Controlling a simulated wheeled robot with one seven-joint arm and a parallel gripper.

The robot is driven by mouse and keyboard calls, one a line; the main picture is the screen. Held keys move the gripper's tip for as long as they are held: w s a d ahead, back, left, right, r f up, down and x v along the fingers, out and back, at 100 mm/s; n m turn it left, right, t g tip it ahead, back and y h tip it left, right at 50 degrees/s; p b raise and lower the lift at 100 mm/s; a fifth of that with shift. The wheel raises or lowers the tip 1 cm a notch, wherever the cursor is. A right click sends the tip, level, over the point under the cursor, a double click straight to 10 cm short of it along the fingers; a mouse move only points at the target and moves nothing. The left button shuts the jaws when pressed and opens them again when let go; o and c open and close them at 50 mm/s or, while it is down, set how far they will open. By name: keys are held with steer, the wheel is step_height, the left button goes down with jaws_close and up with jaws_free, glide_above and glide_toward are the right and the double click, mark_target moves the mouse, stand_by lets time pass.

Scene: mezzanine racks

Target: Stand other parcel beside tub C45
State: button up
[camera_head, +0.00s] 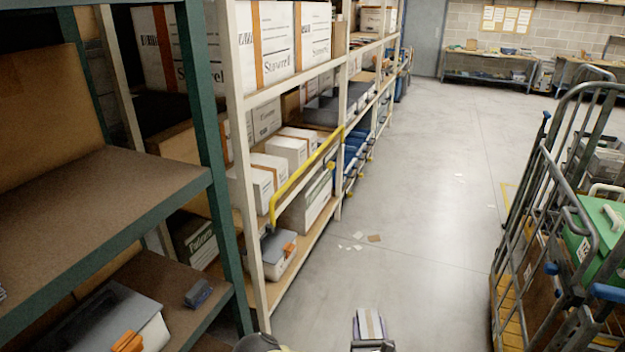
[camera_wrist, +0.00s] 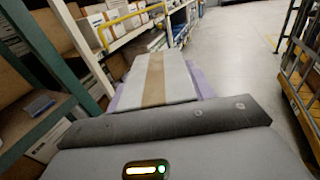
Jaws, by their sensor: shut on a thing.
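A pale parcel with a tan tape stripe (camera_head: 368,322) is held in my gripper (camera_head: 371,344) at the bottom middle of the head view, out over the aisle. In the wrist view the parcel (camera_wrist: 160,78) lies between two purple fingers, which show along its sides. A grey-lidded tub with an orange latch (camera_head: 108,325) sits on the low green-framed shelf at lower left. Another grey-lidded tub with an orange part (camera_head: 272,255) stands on the white rack's bottom shelf. I cannot read C45 on either tub. The parcel is apart from both.
A small blue-grey item (camera_head: 198,292) lies on the low shelf (camera_head: 180,325) near the tub. A green upright (camera_head: 205,150) and a yellow rail (camera_head: 305,175) edge the racks. A cage trolley (camera_head: 530,230) stands at right. The aisle floor (camera_head: 430,200) is mostly clear, with paper scraps.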

steer(key=s+f, duration=0.4)
steer(key=f, duration=0.1)
steer(key=shift+s+f, duration=0.2)
steer(key=shift+d, duration=0.1)
